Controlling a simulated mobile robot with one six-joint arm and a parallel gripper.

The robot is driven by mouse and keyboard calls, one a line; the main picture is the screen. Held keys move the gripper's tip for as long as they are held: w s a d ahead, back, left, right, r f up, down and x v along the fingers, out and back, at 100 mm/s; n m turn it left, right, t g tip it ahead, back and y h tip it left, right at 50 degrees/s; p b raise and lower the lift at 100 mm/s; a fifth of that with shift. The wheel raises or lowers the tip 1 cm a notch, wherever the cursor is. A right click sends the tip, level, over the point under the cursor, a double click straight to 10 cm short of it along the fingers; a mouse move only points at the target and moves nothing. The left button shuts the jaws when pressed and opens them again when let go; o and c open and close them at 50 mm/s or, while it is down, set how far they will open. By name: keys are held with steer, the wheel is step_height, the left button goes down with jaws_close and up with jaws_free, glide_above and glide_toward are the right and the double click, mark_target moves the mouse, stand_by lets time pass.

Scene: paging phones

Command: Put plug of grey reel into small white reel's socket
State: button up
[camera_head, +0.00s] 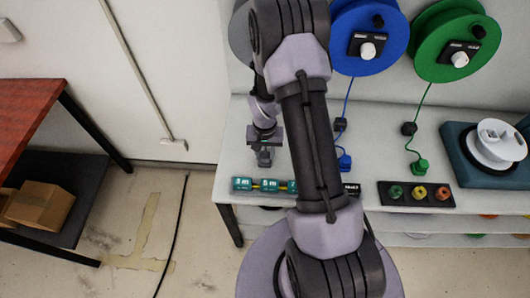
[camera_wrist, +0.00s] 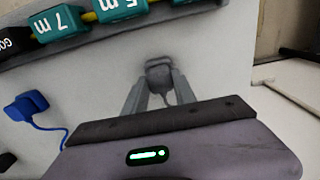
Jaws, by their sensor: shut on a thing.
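The grey reel (camera_head: 239,38) stands at the back left of the bench, mostly hidden behind my arm. My gripper (camera_head: 264,148) is over the left end of the white bench, pointing down. In the wrist view my gripper (camera_wrist: 159,88) is shut on a small grey plug (camera_wrist: 158,68), which lies between the fingertips. Whether the plug touches the bench, I cannot tell. The small white reel (camera_head: 497,145) sits on a dark teal base at the bench's right end, apart from my gripper. Its socket cannot be made out.
A blue reel (camera_head: 368,38) and a green reel (camera_head: 450,42) stand at the back. The blue plug (camera_wrist: 26,105) and green plug (camera_head: 417,166) lie on the bench. Teal length-marked blocks (camera_wrist: 58,23) and a black panel with coloured sockets (camera_head: 417,194) line the front edge.

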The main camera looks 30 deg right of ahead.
step_height(320, 180, up, 23)
steer(key=p, duration=1.5)
steer(key=s+d, duration=0.5)
steer(key=d, duration=0.4)
steer(key=s+d, duration=0.6)
steer(key=d, duration=0.4)
steer(key=s+d, duration=0.5)
steer(key=d, duration=0.4)
steer(key=s+d+p, duration=0.1)
steer(key=s+d, duration=0.4)
steer(key=d, duration=0.5)
steer(key=shift+s+d, duration=0.15)
steer(key=shift+s, duration=0.25)
steer(key=shift+w, duration=0.1)
